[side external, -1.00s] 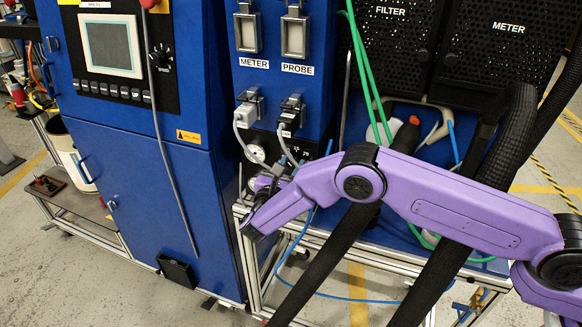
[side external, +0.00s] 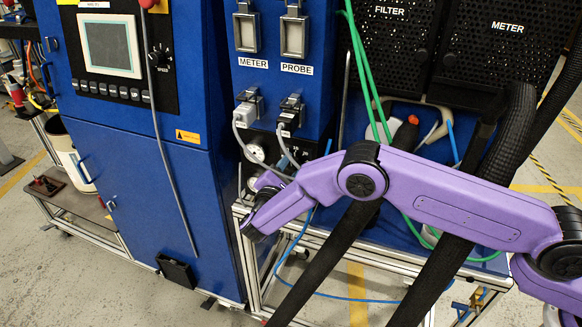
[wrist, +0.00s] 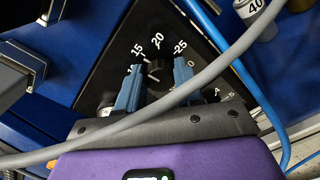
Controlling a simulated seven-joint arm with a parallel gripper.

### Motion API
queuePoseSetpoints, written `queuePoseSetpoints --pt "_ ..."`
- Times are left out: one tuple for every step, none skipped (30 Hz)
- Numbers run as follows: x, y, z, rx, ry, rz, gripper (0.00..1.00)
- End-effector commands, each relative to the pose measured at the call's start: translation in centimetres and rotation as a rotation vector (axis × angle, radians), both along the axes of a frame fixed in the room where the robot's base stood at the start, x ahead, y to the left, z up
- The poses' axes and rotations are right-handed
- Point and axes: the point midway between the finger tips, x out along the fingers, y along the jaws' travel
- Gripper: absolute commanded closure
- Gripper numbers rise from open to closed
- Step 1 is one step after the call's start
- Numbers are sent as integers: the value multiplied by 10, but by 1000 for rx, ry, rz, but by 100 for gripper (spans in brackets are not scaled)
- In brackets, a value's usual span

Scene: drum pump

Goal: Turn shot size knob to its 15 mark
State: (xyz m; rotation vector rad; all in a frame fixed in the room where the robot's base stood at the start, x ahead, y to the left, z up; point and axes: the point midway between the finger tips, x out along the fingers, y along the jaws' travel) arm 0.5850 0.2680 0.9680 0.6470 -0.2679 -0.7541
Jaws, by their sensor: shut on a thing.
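The shot size knob (wrist: 157,72) is a small black knob on a dark dial panel with white numbers. In the wrist view the 15 mark (wrist: 137,51) is at its upper left, 20 above it and 25 at its upper right. My gripper (wrist: 157,80) has its two blue fingers on either side of the knob, shut on it. The fingers hide part of the scale, and I cannot clearly tell the knob's pointer position. In the side external view my arm hides the knob and most of the gripper.
A grey cable (wrist: 215,80) crosses in front of my gripper in the wrist view, with a blue hose (wrist: 225,50) to its right.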

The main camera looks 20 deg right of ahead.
Motion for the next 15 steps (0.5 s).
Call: queuePoseSetpoints --pt "0 0 0 16 -16 0 95" --pt "-1 1 0 26 -27 1 95" --pt "-1 1 0 37 -37 0 95" --pt "-1 1 0 45 -45 0 95" --pt "-1 1 0 52 -52 0 95" --pt "-1 1 0 60 -60 0 95" --pt "-1 1 0 66 -66 0 95" --pt "-1 1 0 70 -70 0 95" --pt "-1 1 0 75 -75 0 95" --pt "-1 1 0 78 -78 0 95" --pt "-1 1 0 80 -80 0 95" --pt "-1 1 0 83 -83 0 95" --pt "-1 1 0 84 -84 0 95" --pt "-1 1 0 85 -85 0 95" --pt "-1 1 0 86 -87 1 95"
